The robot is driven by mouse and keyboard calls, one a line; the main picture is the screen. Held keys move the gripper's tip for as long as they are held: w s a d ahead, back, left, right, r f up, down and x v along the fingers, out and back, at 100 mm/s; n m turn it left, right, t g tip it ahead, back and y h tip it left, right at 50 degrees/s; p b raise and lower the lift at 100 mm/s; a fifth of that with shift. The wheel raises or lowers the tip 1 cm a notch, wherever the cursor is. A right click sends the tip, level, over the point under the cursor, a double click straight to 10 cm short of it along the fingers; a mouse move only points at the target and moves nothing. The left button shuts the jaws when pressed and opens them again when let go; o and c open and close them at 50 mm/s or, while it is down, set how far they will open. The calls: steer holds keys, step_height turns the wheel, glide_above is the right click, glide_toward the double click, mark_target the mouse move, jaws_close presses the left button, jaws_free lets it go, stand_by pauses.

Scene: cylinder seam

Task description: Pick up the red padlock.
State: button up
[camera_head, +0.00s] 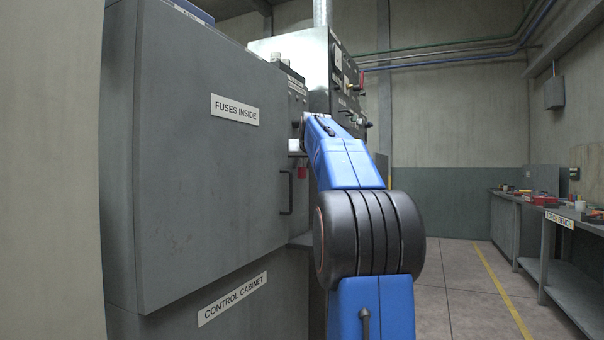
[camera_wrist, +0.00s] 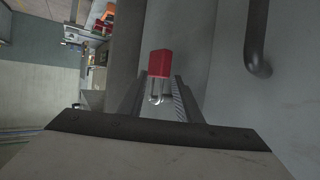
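The red padlock (camera_wrist: 160,63) shows in the wrist view with its red body at the fingertips. Its silver shackle (camera_wrist: 157,98) lies between the fingers, toward the camera. My gripper (camera_wrist: 162,78) has a fingertip close against each side of the body and appears shut on it; the contact itself is hard to see. In the head view the padlock (camera_head: 302,173) is a small red block just below the end of my arm, beside the cabinet door's edge. No support under it is visible. The fingers are too small to make out there.
The grey control cabinet (camera_head: 205,160) stands close on the left, its dark door handle (camera_head: 286,192) near the padlock. The handle (camera_wrist: 256,45) is also right of my gripper in the wrist view. A torch bench (camera_head: 570,225) stands at the right. Floor between is clear.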

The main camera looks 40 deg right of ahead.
steer(key=shift+w+d, duration=0.1)
steer(key=shift+w, duration=0.05)
steer(key=shift+c, duration=0.3)
jaws_close()
steer(key=s+d, duration=0.3)
steer(key=s, duration=0.5)
steer(key=s+d, duration=0.3)
steer(key=s, duration=0.5)
steer(key=shift+s+d+r, duration=0.4)
steer(key=shift+r, duration=0.05)
steer(key=shift+r, duration=0.35)
